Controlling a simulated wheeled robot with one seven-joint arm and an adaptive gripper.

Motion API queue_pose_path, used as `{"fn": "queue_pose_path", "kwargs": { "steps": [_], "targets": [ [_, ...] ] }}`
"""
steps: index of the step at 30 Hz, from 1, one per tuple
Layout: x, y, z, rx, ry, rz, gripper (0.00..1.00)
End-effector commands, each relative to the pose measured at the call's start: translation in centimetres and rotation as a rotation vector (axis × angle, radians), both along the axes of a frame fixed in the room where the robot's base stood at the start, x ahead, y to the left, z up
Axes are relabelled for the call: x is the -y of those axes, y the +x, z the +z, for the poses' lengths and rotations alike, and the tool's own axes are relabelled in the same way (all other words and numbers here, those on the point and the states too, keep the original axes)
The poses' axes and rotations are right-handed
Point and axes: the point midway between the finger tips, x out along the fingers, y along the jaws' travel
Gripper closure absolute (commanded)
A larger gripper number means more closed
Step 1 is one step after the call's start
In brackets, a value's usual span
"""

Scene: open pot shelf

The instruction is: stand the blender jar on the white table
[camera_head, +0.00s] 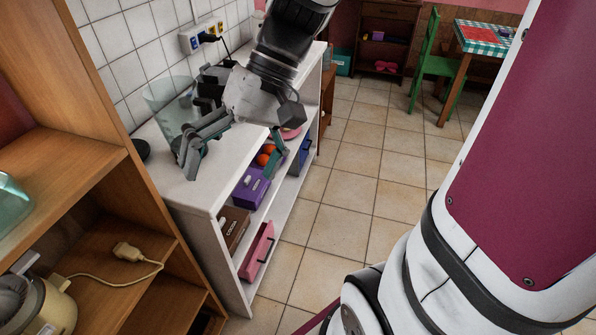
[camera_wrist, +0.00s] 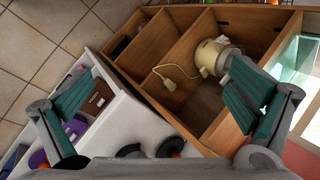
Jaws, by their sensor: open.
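A clear, green-tinted jar (camera_head: 160,103), which looks like the blender jar, stands upright on the white table (camera_head: 188,200), near the tiled wall. It is wide at the top and narrower below. My gripper (camera_head: 231,172) partly hides its lower part. My gripper is open and empty over the table, in front and to the right of the jar, its fingers spread wide. I cannot tell if a finger touches the jar. In the wrist view, the open fingers (camera_wrist: 160,95) frame the table's corner (camera_wrist: 130,120) and the wooden shelf; I cannot make out the jar there.
A wooden shelf (camera_head: 75,150) stands close at the left, holding a cream appliance (camera_head: 48,305) with a cord and plug, and a teal glass thing (camera_head: 12,206). A dark round thing (camera_head: 140,151) lies on the table. Boxes (camera_head: 250,188) fill its lower shelves. Floor is clear to the right.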

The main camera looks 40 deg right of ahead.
Motion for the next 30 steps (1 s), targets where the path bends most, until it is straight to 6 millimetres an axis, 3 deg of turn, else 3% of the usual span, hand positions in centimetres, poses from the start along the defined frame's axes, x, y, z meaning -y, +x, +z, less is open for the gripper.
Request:
{"fn": "queue_pose_path", "kwargs": {
  "steps": [6,12,19,30],
  "targets": [
    [1.5,-5.6,1.1,0.108,-0.282,0.025,0.0],
    [3.8,-8.7,1.8,0.245,-0.471,0.0,0.0],
    [5.4,-9.9,2.2,0.343,-0.561,-0.029,0.0],
    [5.5,-10.0,2.4,0.352,-0.57,-0.032,0.0]
  ]
}}
